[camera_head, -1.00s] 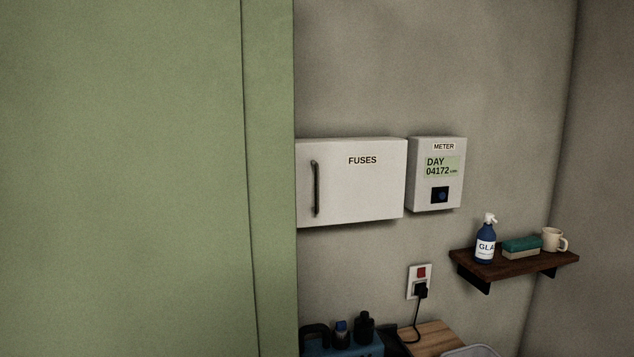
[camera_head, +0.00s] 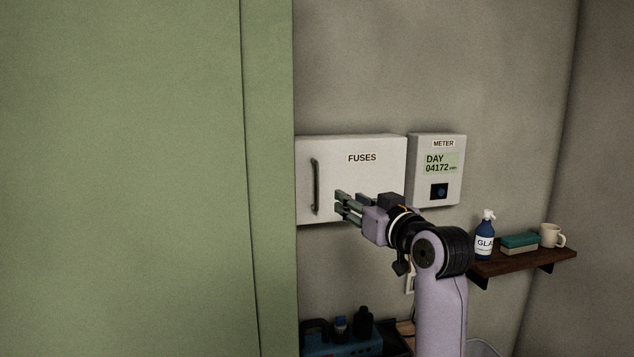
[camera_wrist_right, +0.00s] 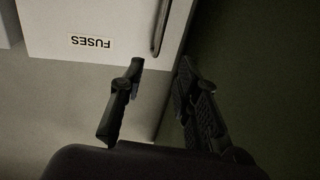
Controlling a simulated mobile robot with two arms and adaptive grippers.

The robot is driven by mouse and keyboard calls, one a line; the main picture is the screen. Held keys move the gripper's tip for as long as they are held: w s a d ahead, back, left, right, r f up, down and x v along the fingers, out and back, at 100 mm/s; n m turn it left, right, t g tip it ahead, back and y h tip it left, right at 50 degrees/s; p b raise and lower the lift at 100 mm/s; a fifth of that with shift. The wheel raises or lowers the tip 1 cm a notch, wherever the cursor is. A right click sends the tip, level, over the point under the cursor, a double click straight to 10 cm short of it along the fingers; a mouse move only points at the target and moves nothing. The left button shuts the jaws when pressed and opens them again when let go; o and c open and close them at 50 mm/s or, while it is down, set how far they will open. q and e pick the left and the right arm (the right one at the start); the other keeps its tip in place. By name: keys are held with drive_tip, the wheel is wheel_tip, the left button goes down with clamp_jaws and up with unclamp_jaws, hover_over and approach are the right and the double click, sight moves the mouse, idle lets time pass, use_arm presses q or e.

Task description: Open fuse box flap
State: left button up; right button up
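The white fuse box (camera_head: 377,177) with its "FUSES" label hangs on the wall, its flap shut flat. A dark vertical handle (camera_head: 316,187) is on the flap's left side. My right gripper (camera_head: 340,205) is in front of the flap's lower middle, to the right of the handle and apart from it. In the right wrist view the box (camera_wrist_right: 100,20) appears upside down, with the handle (camera_wrist_right: 161,27) beyond the fingers. The right gripper's fingers (camera_wrist_right: 157,98) are spread with nothing between them. My left gripper is in neither view.
A meter (camera_head: 437,168) hangs right of the fuse box. A green panel (camera_head: 268,180) stands close to the box's left edge. A blue toolbox (camera_head: 345,344) sits below.

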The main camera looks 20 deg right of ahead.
sight(318, 183)
drive_tip(key=w+p, duration=0.2)
drive_tip(key=w, duration=0.3)
drive_tip(key=w+a+p, duration=0.1)
drive_tip(key=w+p, duration=0.1)
drive_tip(key=w, duration=0.3)
drive_tip(key=w+p, duration=0.2)
drive_tip(key=w, duration=0.3)
drive_tip(key=shift+w+a, duration=0.1)
drive_tip(key=shift+a, duration=0.15)
drive_tip(key=shift+w+a+f+p, duration=0.15)
drive_tip(key=shift+w+p, duration=0.2)
drive_tip(key=shift+w, duration=0.4)
drive_tip(key=shift+c, duration=0.4)
clamp_jaws()
